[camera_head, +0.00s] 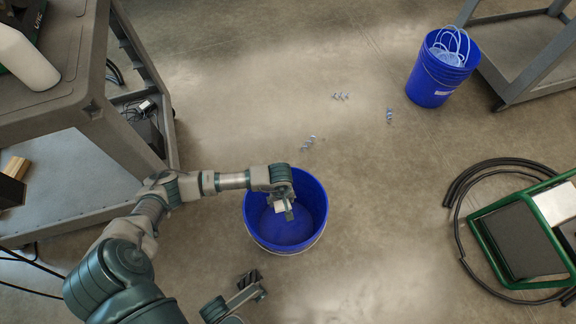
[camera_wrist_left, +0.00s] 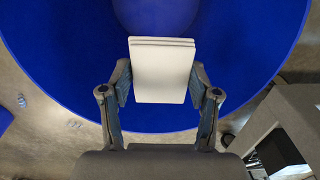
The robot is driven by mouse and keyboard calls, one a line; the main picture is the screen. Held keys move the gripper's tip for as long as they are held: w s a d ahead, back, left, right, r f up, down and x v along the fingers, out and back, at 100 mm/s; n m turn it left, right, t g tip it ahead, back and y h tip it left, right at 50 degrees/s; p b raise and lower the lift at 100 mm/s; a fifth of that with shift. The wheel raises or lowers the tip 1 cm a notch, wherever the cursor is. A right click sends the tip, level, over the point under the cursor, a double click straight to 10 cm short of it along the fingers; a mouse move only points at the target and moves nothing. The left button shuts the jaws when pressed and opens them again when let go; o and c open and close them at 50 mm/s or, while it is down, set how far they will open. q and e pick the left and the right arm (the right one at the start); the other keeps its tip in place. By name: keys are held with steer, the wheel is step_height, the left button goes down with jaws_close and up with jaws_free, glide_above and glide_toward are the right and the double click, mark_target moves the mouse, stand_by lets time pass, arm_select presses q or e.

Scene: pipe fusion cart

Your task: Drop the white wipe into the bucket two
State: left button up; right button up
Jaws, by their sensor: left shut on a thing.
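The white wipe (camera_wrist_left: 161,72) is a small folded white block between the fingers of my left gripper (camera_wrist_left: 162,85), which is shut on it. In the head view, my left gripper (camera_head: 286,206) is over the open blue bucket (camera_head: 287,240) in the middle, with the wipe (camera_head: 280,205) partly hidden by the fingers. The bucket looks empty inside; its blue interior (camera_wrist_left: 75,60) fills most of the left wrist view behind the wipe. A second blue bucket (camera_head: 428,88) with clear tubing stands at the upper right. My right gripper (camera_head: 252,283) is low in the head view, apart from the bucket; its fingers are unclear.
A grey cart (camera_head: 75,200) stands on the left with a white bottle (camera_head: 25,60) on top. Small metal bits (camera_head: 340,96) lie on the floor. Black hoses and a green-framed case (camera_head: 550,285) are at the right.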

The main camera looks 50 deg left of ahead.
arm_select(q)
steer(key=o, duration=1.2)
steer(key=shift+c, duration=0.2)
steer(key=shift+r, duration=0.1)
step_height(320, 180, up, 12)
